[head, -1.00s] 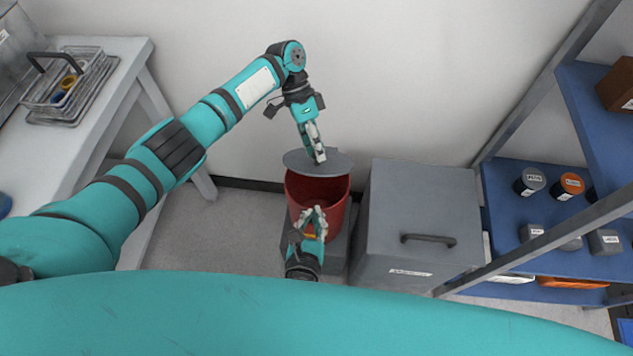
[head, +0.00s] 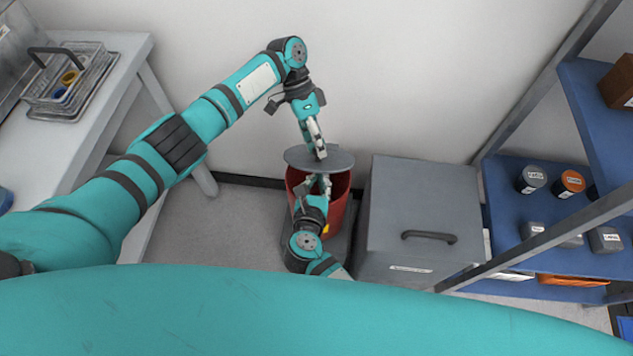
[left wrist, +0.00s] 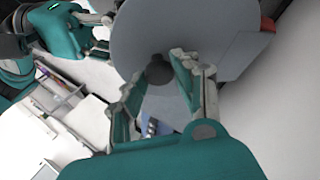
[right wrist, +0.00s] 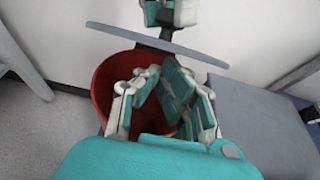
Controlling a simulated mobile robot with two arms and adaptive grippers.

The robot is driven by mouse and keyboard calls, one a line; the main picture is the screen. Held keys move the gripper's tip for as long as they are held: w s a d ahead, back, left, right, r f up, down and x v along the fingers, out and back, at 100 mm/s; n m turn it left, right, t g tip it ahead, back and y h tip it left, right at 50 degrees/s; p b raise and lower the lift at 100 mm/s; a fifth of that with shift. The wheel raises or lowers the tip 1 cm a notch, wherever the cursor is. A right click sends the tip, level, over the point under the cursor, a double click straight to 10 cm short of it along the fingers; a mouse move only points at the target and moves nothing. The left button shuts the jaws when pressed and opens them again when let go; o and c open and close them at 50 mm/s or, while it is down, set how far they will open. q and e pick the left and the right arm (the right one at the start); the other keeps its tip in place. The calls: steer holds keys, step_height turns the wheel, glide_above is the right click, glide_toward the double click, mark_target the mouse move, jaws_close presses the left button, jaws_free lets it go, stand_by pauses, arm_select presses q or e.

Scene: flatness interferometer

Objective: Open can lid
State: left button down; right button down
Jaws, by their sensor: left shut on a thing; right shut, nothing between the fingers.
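The red can (head: 342,208) stands on the floor against the wall, its mouth partly uncovered. The grey round lid (head: 339,161) is raised and covers the back of the mouth in the head view. My left gripper (head: 321,156) is shut on the lid's dark knob (left wrist: 158,72), with the lid (left wrist: 215,40) filling the top of the left wrist view. My right gripper (head: 319,180) is shut and empty over the can's mouth, near the lid's front edge. In the right wrist view the can (right wrist: 108,82) is behind its fingers and the lid (right wrist: 150,41) beyond. Contact with the lid is unclear.
A grey box with a handle (head: 420,210) stands close to the can's right. A blue shelf (head: 508,205) with small containers is further right. A white table (head: 75,150) with a wire basket (head: 65,85) is at left. Floor between table and can is clear.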

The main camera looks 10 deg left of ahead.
arm_select(q)
steer(key=shift+f, duration=0.1)
arm_select(e)
steer(key=shift+w+r, duration=0.3)
steer(key=shift+r, duration=0.2)
steer(key=shift+w+r, duration=0.3)
steer(key=shift+r, duration=0.2)
arm_select(q)
steer(key=c, duration=1)
jaws_free()
steer(key=shift+s, duration=0.1)
arm_select(e)
steer(key=shift+f, duration=0.1)
